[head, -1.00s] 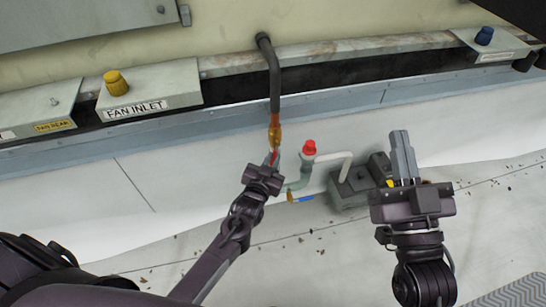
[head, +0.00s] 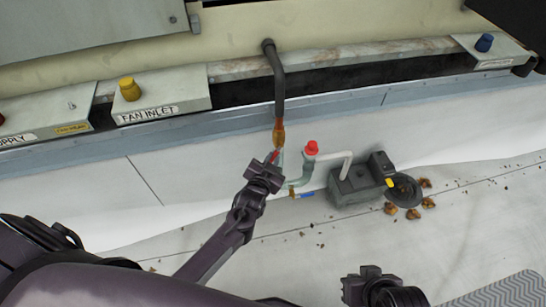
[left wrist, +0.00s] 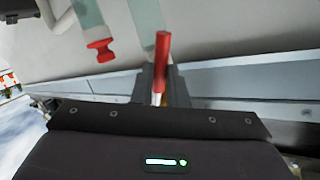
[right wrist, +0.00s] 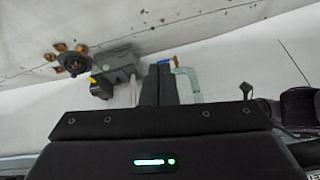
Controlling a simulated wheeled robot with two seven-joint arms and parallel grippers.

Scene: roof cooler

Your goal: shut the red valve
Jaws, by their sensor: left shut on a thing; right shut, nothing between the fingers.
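The red valve's lever (head: 275,156) sits just below the brass fitting (head: 279,133) at the lower end of the dark pipe. My left gripper (head: 270,164) is at this lever. In the left wrist view the red lever (left wrist: 163,58) stands up between the fingers, which are shut on it. The valve body is mostly hidden behind the gripper. My right gripper (right wrist: 158,85) is shut and empty, with its fingers pointing towards the pump and the green pipe; in the head view only its wrist shows at the bottom edge.
A red cap (head: 311,148) tops the green pipe beside the valve; a blue-handled valve (head: 303,195) lies below. A grey pump box (head: 355,188) stands to the right, by a round dark drain (head: 404,190) with leaves. A yellow knob (head: 130,89) sits on the FAN INLET box.

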